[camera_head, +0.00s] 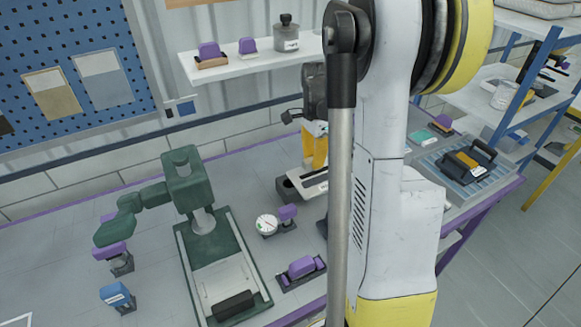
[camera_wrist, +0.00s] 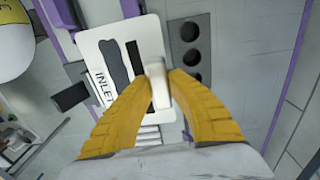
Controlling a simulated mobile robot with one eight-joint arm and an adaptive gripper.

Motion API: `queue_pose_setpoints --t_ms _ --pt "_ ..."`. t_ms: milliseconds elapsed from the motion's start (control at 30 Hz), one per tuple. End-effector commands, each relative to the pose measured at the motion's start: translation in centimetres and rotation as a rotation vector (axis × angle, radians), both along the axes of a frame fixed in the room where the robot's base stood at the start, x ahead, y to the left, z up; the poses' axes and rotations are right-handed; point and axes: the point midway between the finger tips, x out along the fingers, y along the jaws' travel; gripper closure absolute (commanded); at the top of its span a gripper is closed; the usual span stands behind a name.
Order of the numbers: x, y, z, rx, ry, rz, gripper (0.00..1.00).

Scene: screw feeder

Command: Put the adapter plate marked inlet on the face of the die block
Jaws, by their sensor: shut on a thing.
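The adapter plate (camera_wrist: 98,52) is white with dark slots and the word INLET along its left part in the wrist view. My gripper (camera_wrist: 160,78) has yellow fingers shut on the plate's pale upright handle (camera_wrist: 158,88). A dark grey block with round holes (camera_wrist: 205,45), apparently the die block, shows just right of the plate, partly behind it. In the head view my gripper (camera_head: 315,152) points down over the pale plate (camera_head: 314,184), which is at a dark block (camera_head: 285,188) on the bench. I cannot tell whether the plate touches the block's face.
A round dial gauge (camera_head: 266,225) and a purple-topped piece (camera_head: 302,267) stand close in front. A green press-like machine (camera_head: 190,185) stands to the left. A wall shelf (camera_head: 250,58) holds small items behind.

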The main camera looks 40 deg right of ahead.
Motion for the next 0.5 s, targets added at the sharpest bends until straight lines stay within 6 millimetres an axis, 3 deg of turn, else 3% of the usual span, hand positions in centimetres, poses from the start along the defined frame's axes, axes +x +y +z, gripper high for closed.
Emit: queue_pose_setpoints --t_ms 167,500 --pt "2.6 -0.9 -1.8 0.0 0.0 0.001 1.0" --pt "9.6 -3.3 -6.3 0.0 0.0 0.001 1.0"
